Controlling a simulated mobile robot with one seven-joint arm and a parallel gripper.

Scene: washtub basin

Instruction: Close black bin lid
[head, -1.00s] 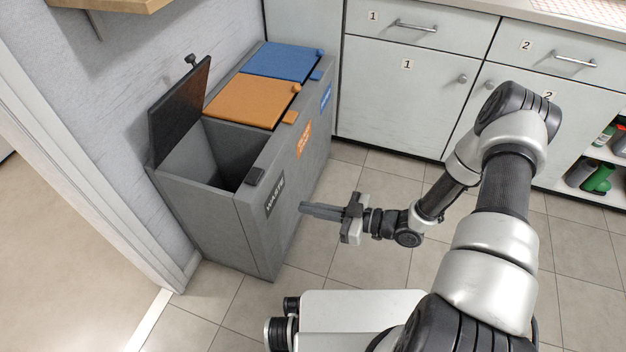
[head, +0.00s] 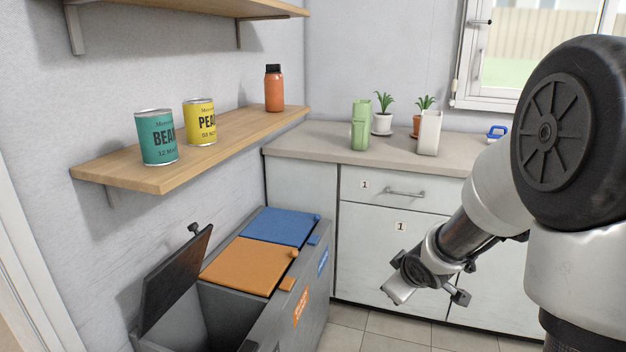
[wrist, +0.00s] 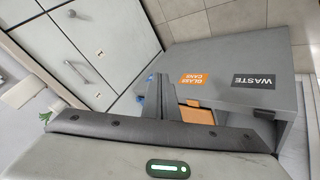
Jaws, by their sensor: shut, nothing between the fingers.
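The black bin lid (head: 178,278) stands open, tilted up and back toward the wall, with a small knob at its top. It is hinged on the nearest compartment of the grey bin unit (head: 315,310), whose opening shows below it. In the wrist view the front of the bin unit (wrist: 225,60) carries a WASTE label (wrist: 264,81); I cannot make out the black lid there. My gripper's fingers (wrist: 163,82) are together and empty in the wrist view. In the head view my wrist is right of the bin, apart from the lid; the fingertips are not clear there.
The orange lid (head: 250,265) and blue lid (head: 278,227) lie closed beside the open compartment. A wooden shelf (head: 150,182) with cans and a bottle overhangs the bin's wall side. Cabinets (head: 385,250) stand behind. Floor (head: 385,330) is clear right of the bin.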

